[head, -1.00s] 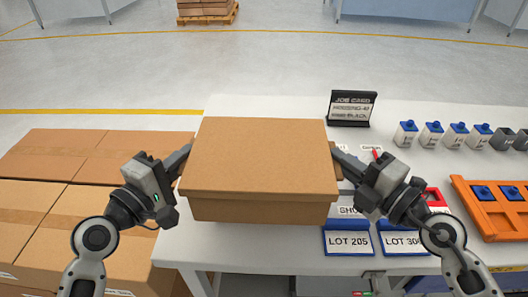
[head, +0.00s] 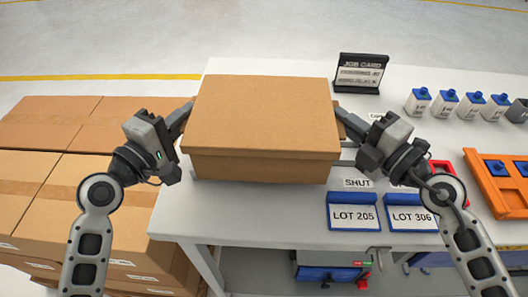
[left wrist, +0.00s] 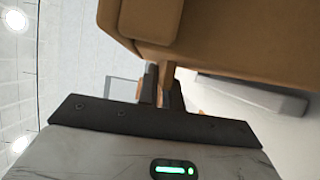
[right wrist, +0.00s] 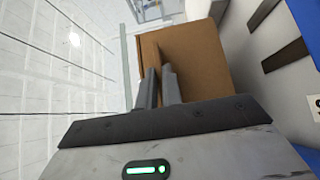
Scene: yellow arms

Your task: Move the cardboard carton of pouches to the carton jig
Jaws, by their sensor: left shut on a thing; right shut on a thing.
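The closed brown cardboard carton (head: 262,118) is level over the left part of the white table; whether it touches the table is unclear. It also shows in the left wrist view (left wrist: 215,30) and right wrist view (right wrist: 195,60). My left gripper (head: 186,116) is shut on the carton's left side, with a brown piece between its fingers in the left wrist view. My right gripper (head: 348,118) is shut on its right side. The pouches are hidden inside. Grey bars (head: 348,152) show beside the carton; I cannot tell if they belong to the carton jig.
Large brown boxes (head: 50,125) stand left of the table. Blue LOT trays (head: 353,215) lie at the front edge. Small blue-topped containers (head: 446,102) and an orange rack (head: 490,185) are at the right.

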